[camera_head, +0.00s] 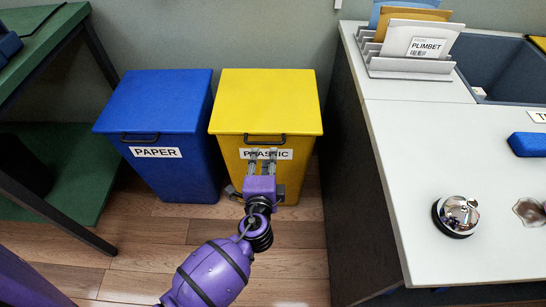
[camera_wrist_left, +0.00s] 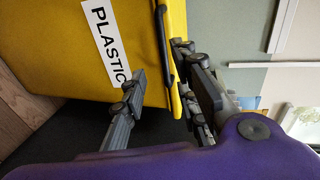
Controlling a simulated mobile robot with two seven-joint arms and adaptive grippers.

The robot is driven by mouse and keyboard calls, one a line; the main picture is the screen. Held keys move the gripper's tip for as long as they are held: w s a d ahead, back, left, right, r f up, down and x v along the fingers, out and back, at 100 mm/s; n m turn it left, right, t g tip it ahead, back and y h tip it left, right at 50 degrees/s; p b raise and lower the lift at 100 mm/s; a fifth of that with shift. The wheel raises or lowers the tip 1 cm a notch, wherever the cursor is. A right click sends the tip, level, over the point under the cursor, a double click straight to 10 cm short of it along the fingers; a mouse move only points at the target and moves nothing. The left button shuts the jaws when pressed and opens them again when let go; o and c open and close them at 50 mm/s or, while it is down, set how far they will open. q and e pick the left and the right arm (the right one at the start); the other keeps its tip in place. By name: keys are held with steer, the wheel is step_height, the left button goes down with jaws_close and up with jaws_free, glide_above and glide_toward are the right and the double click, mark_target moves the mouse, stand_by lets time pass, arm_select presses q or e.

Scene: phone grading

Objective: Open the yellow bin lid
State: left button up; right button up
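The yellow bin (camera_head: 229,150) labelled PLASTIC stands on the floor with its yellow lid (camera_head: 265,100) shut. A black handle (camera_head: 280,139) runs along the lid's front edge. My left gripper (camera_head: 263,158) is in front of the bin, just below the handle, and covers part of the label. In the left wrist view the gripper (camera_wrist_left: 168,90) is open. One finger is on the label side and the other on the lid side, with the handle (camera_wrist_left: 163,45) in line with the gap between them. I cannot tell whether either finger touches it. My right gripper is not in view.
A blue bin (camera_head: 180,178) labelled PAPER stands close on the left. A white counter (camera_head: 430,160) with a dark side is on the right, holding a bell (camera_head: 457,214) and a letter rack (camera_head: 408,65). A green shelf (camera_head: 85,160) stands far left.

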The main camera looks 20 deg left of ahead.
mark_target(263, 144)
arm_select(q)
steer(key=x, duration=0.5)
steer(key=a+x, duration=0.1)
steer(key=x, duration=0.1)
steer(key=shift+w+a+r+b, duration=0.1)
steer(key=shift+w+r+b, duration=0.1)
steer(key=shift+w+b, duration=0.15)
jaws_close()
